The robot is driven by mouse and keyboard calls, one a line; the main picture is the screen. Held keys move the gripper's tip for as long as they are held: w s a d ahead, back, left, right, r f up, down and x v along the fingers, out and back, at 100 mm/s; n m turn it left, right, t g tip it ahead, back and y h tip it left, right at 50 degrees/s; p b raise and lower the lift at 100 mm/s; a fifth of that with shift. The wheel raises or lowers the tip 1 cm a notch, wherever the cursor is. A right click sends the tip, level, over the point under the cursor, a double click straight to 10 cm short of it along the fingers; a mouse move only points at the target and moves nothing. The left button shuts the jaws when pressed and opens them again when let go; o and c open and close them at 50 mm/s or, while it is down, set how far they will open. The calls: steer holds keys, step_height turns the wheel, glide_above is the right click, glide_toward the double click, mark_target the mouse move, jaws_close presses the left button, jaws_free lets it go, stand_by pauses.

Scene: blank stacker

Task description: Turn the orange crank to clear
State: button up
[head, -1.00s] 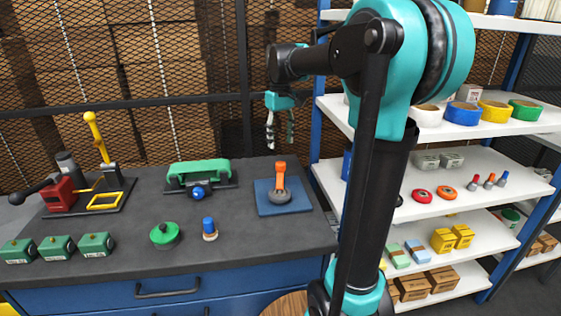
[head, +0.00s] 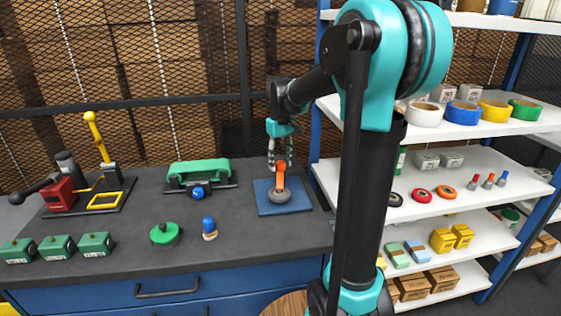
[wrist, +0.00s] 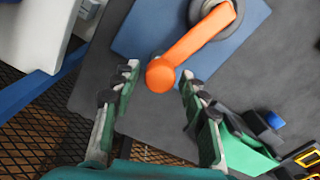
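The orange crank (head: 280,176) stands on a grey round hub (head: 279,196) on a blue plate (head: 262,203) at the right part of the bench. Its arm points up and back in the head view. In the wrist view the crank (wrist: 195,45) slants from the hub at upper right down to its rounded knob. My gripper (head: 280,163) is above and behind the crank, pointing down. In the wrist view my gripper (wrist: 160,84) is open, with one finger on each side of the knob. I see gaps on both sides, so neither finger touches the knob.
The dark bench (head: 125,235) carries a green-topped device (head: 199,170), a green knob (head: 165,234), a blue-topped peg (head: 209,224), several green blocks (head: 57,247) and a red and yellow machine (head: 60,193). A stocked white shelf (head: 450,180) stands to the right.

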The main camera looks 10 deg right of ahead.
jaws_close()
steer(key=shift+n, duration=0.4)
steer(key=n, duration=0.3)
steer(key=shift+n, duration=0.3)
steer(key=n, duration=0.4)
steer(key=shift+n, duration=0.3)
steer(key=n, duration=0.4)
steer(key=shift+n, duration=2.5)
steer(key=shift+o, duration=1.5)
jaws_free()
